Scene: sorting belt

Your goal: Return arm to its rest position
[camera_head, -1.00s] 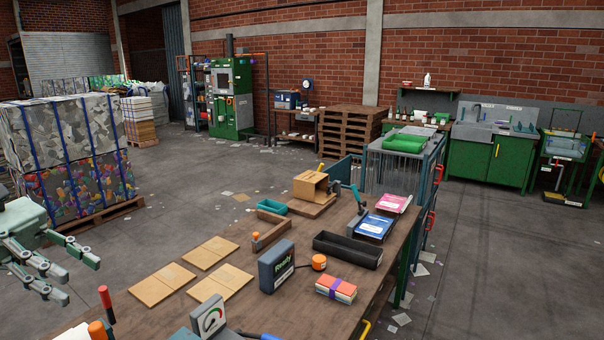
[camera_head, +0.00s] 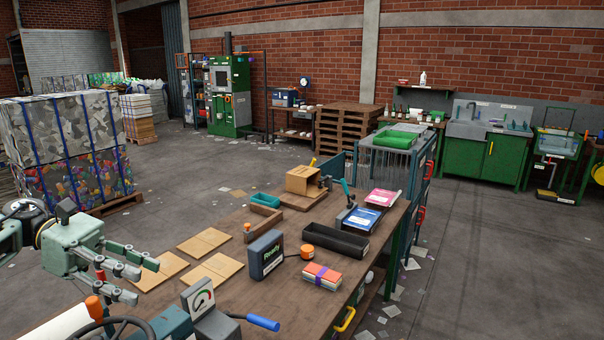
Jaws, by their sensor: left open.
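My left gripper (camera_head: 144,281) is at the lower left in the head view, with its arm coming in from the left edge. Its grey-green palm and jointed fingers show, and the fingers are spread apart with nothing between them. It is over the near left part of the wooden bench (camera_head: 245,308), left of the cardboard pieces in the picture. My right gripper is not in view.
Near the gripper are a gauge box (camera_head: 199,298), a dark handwheel (camera_head: 112,328) and a blue-handled lever (camera_head: 262,322). Flat cardboard pieces (camera_head: 203,242), a "Ready" display (camera_head: 265,255), a black tray (camera_head: 335,241) and a cardboard box (camera_head: 302,180) stand on the bench.

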